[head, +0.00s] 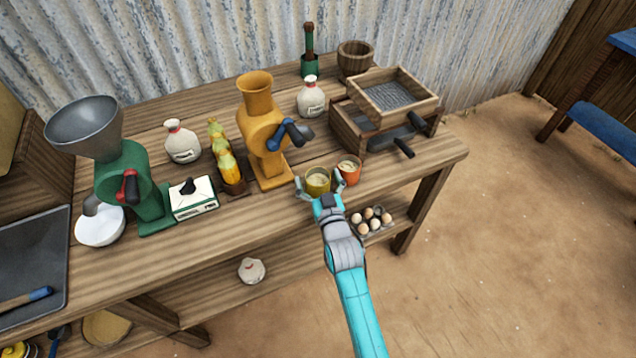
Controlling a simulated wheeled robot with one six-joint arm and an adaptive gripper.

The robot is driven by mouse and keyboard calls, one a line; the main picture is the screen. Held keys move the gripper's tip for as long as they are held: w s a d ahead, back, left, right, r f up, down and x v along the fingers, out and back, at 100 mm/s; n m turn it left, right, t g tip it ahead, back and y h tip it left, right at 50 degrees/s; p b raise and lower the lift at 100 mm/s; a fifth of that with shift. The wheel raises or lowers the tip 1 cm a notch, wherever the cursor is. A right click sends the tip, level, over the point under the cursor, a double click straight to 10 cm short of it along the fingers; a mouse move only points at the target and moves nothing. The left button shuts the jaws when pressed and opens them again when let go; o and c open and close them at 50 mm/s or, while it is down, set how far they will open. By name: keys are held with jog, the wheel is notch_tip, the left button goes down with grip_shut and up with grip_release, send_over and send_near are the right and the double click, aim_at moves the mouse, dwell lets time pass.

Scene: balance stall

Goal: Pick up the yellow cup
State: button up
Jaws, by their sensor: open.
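The yellow cup (317,187) stands upright near the front edge of the wooden table, with pale contents inside. My gripper (318,181) is open, with one finger at the cup's left side and the other at its right side. I cannot tell whether the fingers touch the cup. The gripper's palm hides the lower front of the cup.
An orange cup (349,172) stands close by on the right, near my right finger. A yellow grinder (262,130) with a blue handle stands behind left. A wooden sieve box (352,128) is behind right. Eggs (370,219) sit on the lower shelf below.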

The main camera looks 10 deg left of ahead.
jog(key=c, duration=1.3)
jog(key=shift+c, duration=0.2)
